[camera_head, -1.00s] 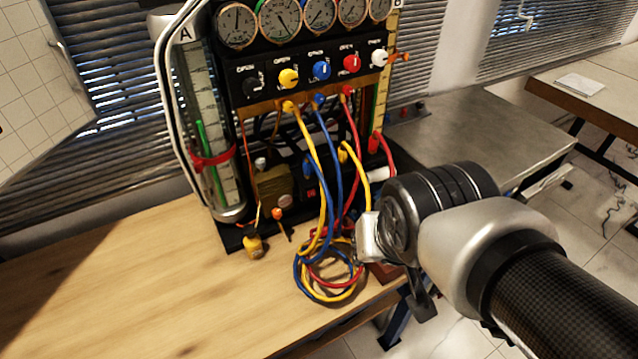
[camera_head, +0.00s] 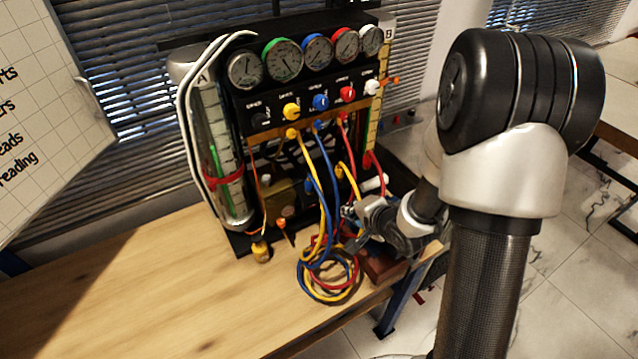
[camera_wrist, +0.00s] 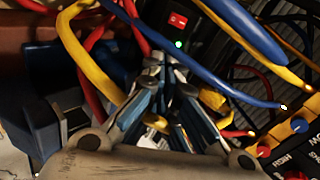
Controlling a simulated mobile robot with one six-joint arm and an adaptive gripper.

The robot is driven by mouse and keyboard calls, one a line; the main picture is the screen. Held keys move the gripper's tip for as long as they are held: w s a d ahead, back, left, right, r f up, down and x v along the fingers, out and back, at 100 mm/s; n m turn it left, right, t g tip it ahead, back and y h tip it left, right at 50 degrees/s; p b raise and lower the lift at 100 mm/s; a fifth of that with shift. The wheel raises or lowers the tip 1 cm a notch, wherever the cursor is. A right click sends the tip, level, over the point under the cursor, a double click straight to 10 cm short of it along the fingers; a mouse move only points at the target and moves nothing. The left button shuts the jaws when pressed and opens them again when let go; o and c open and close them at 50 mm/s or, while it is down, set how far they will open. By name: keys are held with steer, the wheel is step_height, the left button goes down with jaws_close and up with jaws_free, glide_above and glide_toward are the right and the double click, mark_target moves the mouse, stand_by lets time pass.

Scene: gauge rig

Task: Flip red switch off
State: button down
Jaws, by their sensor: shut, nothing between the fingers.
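The red switch (camera_wrist: 177,20) shows in the wrist view as a small red rocker with a white mark on a black box (camera_wrist: 200,38). A lit green light sits just below it. My gripper (camera_wrist: 163,62) is shut and empty. Its fingertips point at the box face, below and slightly left of the switch; I cannot tell whether they touch it. In the head view my gripper (camera_head: 350,226) is low at the right of the rig, among the hoses. The switch cannot be made out there.
Yellow, blue and red hoses (camera_head: 325,190) hang in front of the rig and coil on the wooden table (camera_head: 130,290). In the wrist view a blue hose (camera_wrist: 215,90) and a yellow hose (camera_wrist: 90,65) pass close to the fingers. Gauges and coloured knobs sit above. The table's left is clear.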

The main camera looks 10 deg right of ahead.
steer(key=shift+s+a+f+m+y+p, duration=0.15)
steer(key=shift+a+f+m+y+p, duration=0.15)
steer(key=shift+a+f+m+y, duration=0.3)
steer(key=b+x, duration=0.4)
steer(key=x, duration=1)
steer(key=shift+r, duration=0.2)
steer(key=shift+d, duration=0.15)
steer(key=shift+w+f+t+b, duration=0.35)
steer(key=shift+t+b, duration=0.35)
steer(key=shift+b, duration=0.45)
steer(key=shift+r, duration=0.2)
